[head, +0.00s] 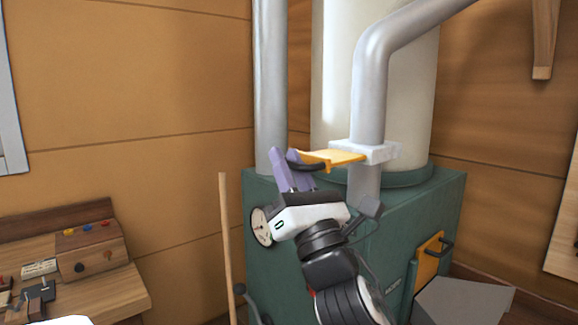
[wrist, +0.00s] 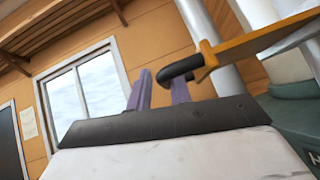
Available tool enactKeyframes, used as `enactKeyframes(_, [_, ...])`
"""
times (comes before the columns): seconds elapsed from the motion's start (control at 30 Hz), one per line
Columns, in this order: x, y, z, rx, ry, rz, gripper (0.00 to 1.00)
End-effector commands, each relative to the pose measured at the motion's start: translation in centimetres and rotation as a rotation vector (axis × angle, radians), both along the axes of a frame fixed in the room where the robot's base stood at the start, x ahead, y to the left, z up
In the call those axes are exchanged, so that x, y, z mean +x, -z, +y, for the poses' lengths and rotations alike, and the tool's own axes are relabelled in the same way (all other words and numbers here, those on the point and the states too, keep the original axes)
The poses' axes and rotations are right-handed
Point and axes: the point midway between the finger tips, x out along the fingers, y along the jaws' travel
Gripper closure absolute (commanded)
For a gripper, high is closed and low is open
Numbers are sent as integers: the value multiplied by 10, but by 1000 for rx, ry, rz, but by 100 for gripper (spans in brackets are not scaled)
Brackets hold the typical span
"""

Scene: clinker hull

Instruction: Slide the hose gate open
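The hose gate is a flat yellow-orange plate (head: 338,157) that sticks out to the left from a pale collar (head: 380,152) on the grey hose pipe. A black looped handle (head: 306,166) sits on its outer end. In the wrist view the plate (wrist: 255,44) and the handle (wrist: 183,68) show at upper right.
A green boxy machine (head: 405,215) with a cream cylinder (head: 340,75) stands behind my arm. A vertical grey pipe (head: 270,90) rises behind the fingers. A wooden pole (head: 226,250) leans to the left. A wooden bench (head: 95,295) with small items stands at lower left.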

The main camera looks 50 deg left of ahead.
Motion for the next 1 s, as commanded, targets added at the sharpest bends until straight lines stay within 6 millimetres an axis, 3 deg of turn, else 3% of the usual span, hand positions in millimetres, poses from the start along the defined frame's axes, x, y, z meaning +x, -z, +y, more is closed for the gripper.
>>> enactKeyframes(0.17, [-2,12,-10,0,3,-1,80])
enactKeyframes(0.63, [-22,88,-81,0,4,-2,80])
enactKeyframes(1.0, [-25,97,-92,-1,0,-2,80])
